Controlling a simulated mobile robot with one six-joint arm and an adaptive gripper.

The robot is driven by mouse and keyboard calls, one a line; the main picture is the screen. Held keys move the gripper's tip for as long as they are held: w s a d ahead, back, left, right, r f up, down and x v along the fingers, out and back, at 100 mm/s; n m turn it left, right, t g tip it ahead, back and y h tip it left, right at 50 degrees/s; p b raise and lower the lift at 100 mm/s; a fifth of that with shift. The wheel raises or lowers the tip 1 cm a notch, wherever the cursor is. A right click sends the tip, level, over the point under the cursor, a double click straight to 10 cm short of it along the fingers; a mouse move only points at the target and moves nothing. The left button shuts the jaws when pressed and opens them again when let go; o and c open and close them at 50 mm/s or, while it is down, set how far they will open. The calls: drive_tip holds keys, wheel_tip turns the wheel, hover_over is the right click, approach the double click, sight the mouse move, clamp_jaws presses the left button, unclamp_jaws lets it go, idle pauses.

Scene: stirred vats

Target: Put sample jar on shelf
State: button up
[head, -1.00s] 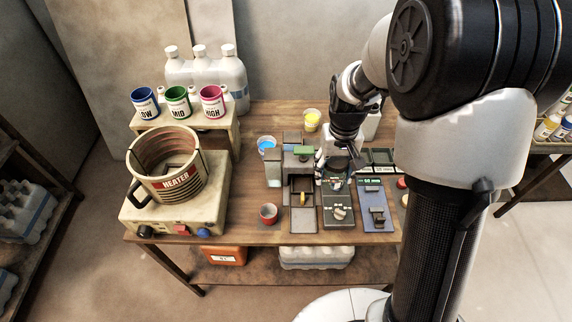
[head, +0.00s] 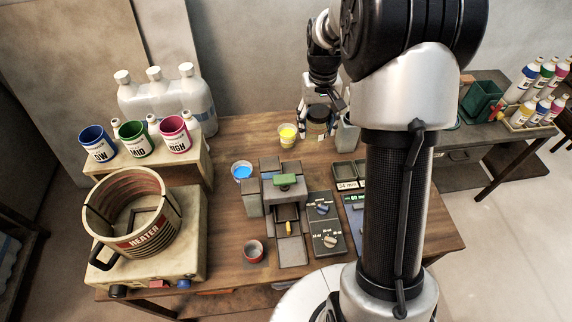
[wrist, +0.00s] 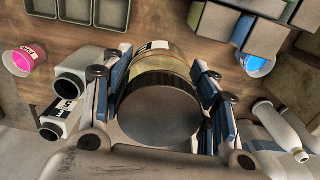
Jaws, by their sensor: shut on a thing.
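The sample jar (wrist: 162,108) shows in the wrist view as a squat jar with a ribbed black lid and a pale label. My gripper (wrist: 160,115) is shut around it, with a blue-padded finger on each side. In the head view the jar (head: 318,122) is small and dark under my gripper (head: 319,110), at the back of the workbench. I cannot tell how high it is above the bench. A raised shelf-like stand (head: 195,168) at the left carries three mugs marked LOW, MID and HIGH. I cannot tell which surface is the task's shelf.
A heater pot (head: 135,222) stands at the front left of the bench (head: 225,225). A side table (head: 485,130) with several bottles stands at the right.

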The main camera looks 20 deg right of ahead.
drive_tip(key=b, duration=0.4)
hover_over(311, 174)
wheel_tip(311, 174, down, 14)
drive_tip(key=shift+s, duration=0.1)
drive_tip(key=shift+f+b, duration=0.6)
drive_tip(key=shift+f, duration=1.7)
drive_tip(key=shift+f, duration=0.1)
drive_tip(key=shift+f, duration=0.15)
drive_tip(key=o, duration=1.1)
drive_tip(key=shift+r, duration=0.2)
